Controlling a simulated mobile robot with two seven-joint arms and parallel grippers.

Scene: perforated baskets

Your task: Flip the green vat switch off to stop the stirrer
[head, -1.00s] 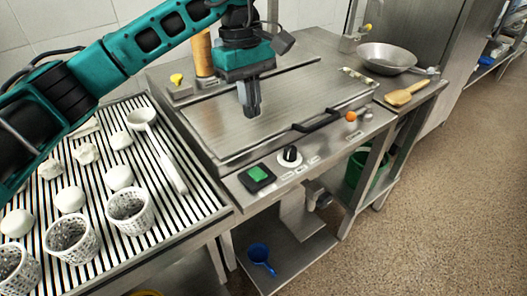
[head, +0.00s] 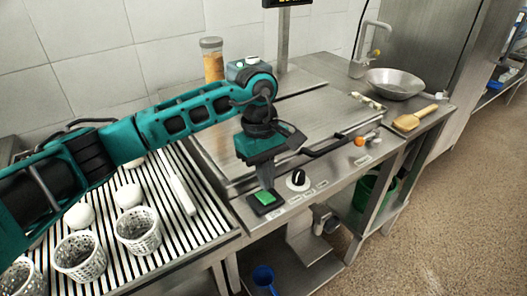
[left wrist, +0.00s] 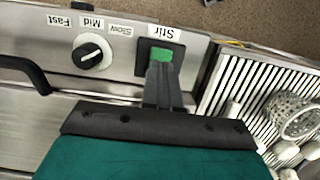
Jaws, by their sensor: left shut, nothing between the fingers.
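The green vat switch (head: 264,197) sits in a black frame on the vat's steel front panel. In the left wrist view the green switch (left wrist: 161,55) lies under a label reading "Stir" upside down. My left gripper (head: 267,186) points down with shut, empty fingers right at the switch. In the left wrist view the fingertips (left wrist: 160,66) overlap the lower edge of the green rocker; whether they press on it I cannot tell. Part of the switch is hidden behind the fingers. My right gripper is not in view.
A black speed knob (head: 297,180) with Slow, Mid and Fast labels is beside the switch. The vat lid (head: 300,110) has a black handle (head: 325,147). Perforated baskets (head: 138,231) stand on the striped drainer at left. A steel pan (head: 395,84) and wooden paddle (head: 413,119) lie at the back right.

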